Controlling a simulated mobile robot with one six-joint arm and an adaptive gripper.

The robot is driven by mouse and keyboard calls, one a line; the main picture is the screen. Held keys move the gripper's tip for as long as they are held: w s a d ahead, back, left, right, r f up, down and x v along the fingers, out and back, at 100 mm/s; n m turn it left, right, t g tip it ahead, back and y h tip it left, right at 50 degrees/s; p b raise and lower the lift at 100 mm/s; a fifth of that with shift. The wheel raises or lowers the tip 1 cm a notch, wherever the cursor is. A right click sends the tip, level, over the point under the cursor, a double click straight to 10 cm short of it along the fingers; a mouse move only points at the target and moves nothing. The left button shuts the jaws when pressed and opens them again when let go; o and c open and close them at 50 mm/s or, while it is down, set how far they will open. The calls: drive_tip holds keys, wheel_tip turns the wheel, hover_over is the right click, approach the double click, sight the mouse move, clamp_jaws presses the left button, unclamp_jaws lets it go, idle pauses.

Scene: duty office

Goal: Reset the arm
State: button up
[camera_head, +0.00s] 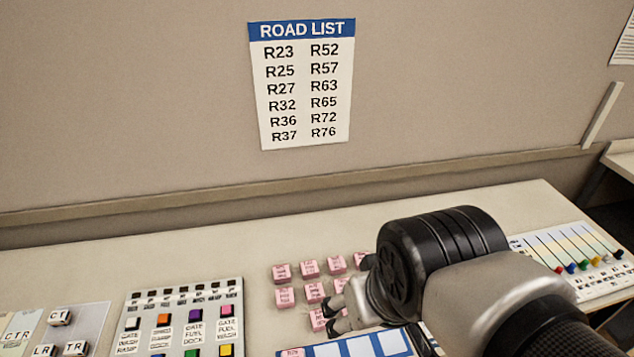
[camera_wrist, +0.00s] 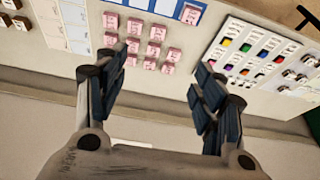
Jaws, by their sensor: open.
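My gripper (camera_wrist: 158,88) is open and empty in the wrist view, its two dark-padded fingers spread apart with nothing between them. In the head view my gripper (camera_head: 343,308) is at the lower right, its fingers pointing left over the desk beside a group of pink labelled blocks (camera_head: 309,268). My wrist and arm cover part of the desk and some of the blocks there. The pink blocks (camera_wrist: 155,33) also show in the wrist view, beyond the fingertips. I cannot tell from the pictures how high the fingers are above the desk.
A panel with coloured buttons (camera_head: 187,287) lies left of the blocks. A blue and white board (camera_head: 325,351) lies at the front. A panel with coloured sliders (camera_head: 545,243) is at the right. A road list (camera_head: 300,85) hangs on the wall. The desk (camera_head: 215,252) behind the blocks is clear.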

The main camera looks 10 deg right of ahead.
drive_tip(key=shift+s+d+r, duration=0.2)
drive_tip(key=shift+s+r, duration=0.05)
drive_tip(key=shift+s, duration=0.3)
drive_tip(key=shift+s+d+r, duration=0.15)
drive_tip(key=shift+s+r, duration=0.1)
drive_tip(key=shift+s, duration=0.3)
drive_tip(key=shift+f+b, duration=0.7)
